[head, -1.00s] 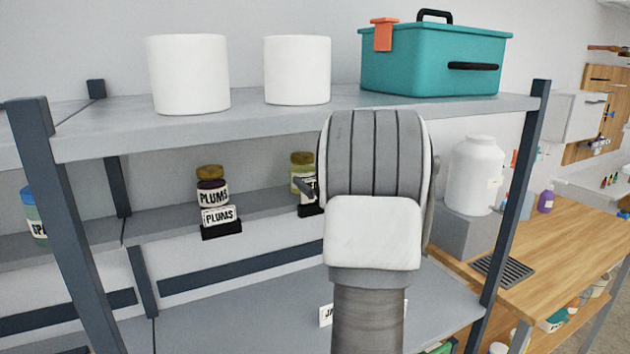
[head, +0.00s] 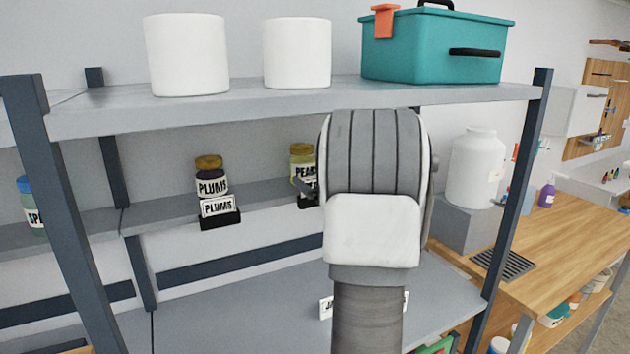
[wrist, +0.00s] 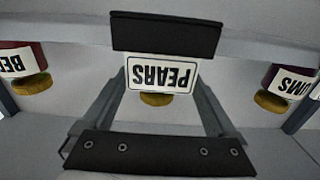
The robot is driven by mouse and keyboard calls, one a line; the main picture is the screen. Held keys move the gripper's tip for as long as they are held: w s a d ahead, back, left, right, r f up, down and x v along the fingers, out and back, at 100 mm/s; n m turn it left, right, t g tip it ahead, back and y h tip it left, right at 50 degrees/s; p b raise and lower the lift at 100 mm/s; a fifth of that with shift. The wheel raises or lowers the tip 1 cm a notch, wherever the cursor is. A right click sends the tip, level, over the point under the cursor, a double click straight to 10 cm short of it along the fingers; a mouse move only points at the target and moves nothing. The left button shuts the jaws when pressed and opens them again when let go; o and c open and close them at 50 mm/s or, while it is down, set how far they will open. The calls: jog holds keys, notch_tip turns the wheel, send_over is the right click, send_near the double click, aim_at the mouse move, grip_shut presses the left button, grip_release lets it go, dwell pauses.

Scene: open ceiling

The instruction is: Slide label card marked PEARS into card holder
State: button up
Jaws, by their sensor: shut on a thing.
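The PEARS card (wrist: 160,74), white with a black border, appears upside down in the wrist view. My gripper (wrist: 161,85) is shut on it, with one finger at each side. The black card holder (wrist: 165,34) lies right against the card's edge in that view. Whether the card is inside its slot cannot be told. A PEARS jar (head: 302,160) with a yellowish lid stands behind the card; its lid (wrist: 157,99) shows in the wrist view. In the head view my wrist hides most of the card and holder.
A PLUMS jar (head: 208,178) stands left on the same shelf, behind a holder (head: 220,219) with a PLUMS card. White canisters (head: 187,55) and a teal box (head: 430,50) are on the upper shelf (head: 300,107). A dark post (head: 520,190) stands to the right.

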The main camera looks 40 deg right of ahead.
jog(key=shift+f, duration=0.4)
jog(key=o, duration=1)
jog(key=shift+r, duration=0.1)
jog(key=shift+c, duration=0.2)
jog(key=shift+s, duration=0.1)
jog(key=b+v, duration=0.1)
jog(key=v, duration=1.6)
